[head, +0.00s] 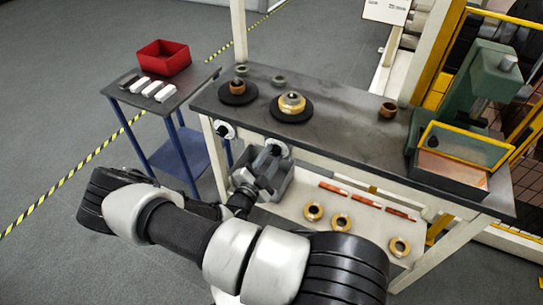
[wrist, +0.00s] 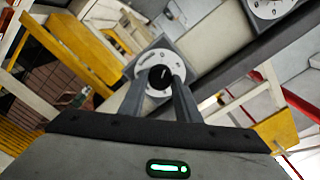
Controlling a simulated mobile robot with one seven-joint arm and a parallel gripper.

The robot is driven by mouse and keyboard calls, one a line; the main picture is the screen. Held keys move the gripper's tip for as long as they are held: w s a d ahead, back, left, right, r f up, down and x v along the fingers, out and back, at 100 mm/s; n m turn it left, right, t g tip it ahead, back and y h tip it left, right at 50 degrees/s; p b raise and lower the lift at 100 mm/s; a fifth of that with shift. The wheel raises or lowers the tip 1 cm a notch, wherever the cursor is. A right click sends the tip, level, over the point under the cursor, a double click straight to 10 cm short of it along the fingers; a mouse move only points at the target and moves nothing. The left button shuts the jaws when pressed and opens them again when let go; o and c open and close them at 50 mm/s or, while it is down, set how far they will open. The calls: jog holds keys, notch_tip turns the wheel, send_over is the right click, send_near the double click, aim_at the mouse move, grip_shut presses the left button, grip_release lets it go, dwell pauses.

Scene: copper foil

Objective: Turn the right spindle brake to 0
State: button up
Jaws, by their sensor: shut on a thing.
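The right spindle brake is a round white dial plate with a black knob (wrist: 160,76), mounted on a grey block. In the wrist view my gripper's (wrist: 160,90) two fingers stand on either side of this knob and are shut on it. A pale pointer mark shows on the knob's face, but the scale's figures are too small to read. In the head view the right dial (head: 277,147) is on the bench's front edge, partly covered by my gripper (head: 266,160). The left brake dial (head: 225,131) is to its left and also shows in the wrist view (wrist: 268,8).
On the bench (head: 345,126) are two black discs, the right one carrying a brass-coloured part (head: 292,102). A green press (head: 485,85) stands at the right end. Brass rings and copper bars lie on the lower shelf. A side table (head: 180,94) holds a red bin (head: 164,57).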

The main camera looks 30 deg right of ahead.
jog(key=shift+n, duration=1.9)
jog(key=o, duration=1.1)
jog(key=shift+c, duration=0.2)
jog(key=v, duration=1.7)
jog(key=shift+s, duration=0.2)
jog(key=shift+a, duration=0.15)
